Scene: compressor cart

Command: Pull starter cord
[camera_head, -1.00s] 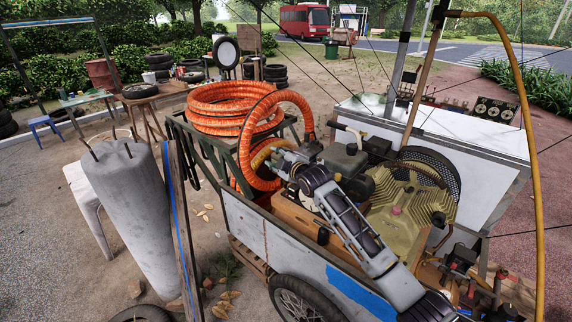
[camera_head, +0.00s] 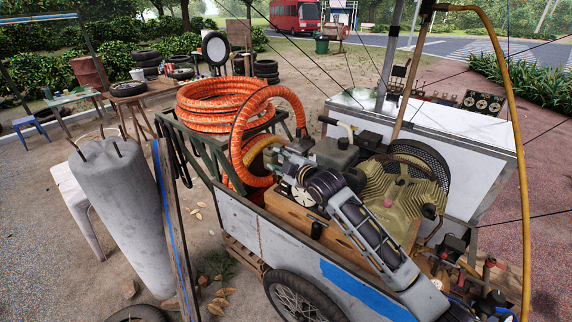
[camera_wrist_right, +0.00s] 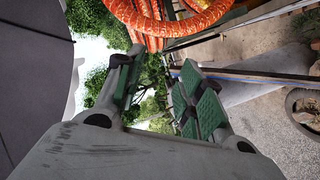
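The compressor engine sits on the cart, with a dark grey block (camera_head: 335,153) and a yellow-green finned part (camera_head: 400,195). A pale round housing (camera_head: 303,198) shows at its near left side, partly behind my right wrist. I cannot make out a starter cord or its handle in either view. My right gripper (camera_head: 277,158) is at the left end of the engine, in front of the orange hose. In the right wrist view my right gripper (camera_wrist_right: 160,95) has its two green-padded fingers apart, with only trees seen between them. My left gripper is not in view.
A coiled orange hose (camera_head: 215,100) lies in the cart's left end, with a loop close beside my right gripper. A grey cylinder (camera_head: 118,205) leans at the left. A yellow hose (camera_head: 517,130) arches at the right. The cart's wheel (camera_head: 298,300) is below.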

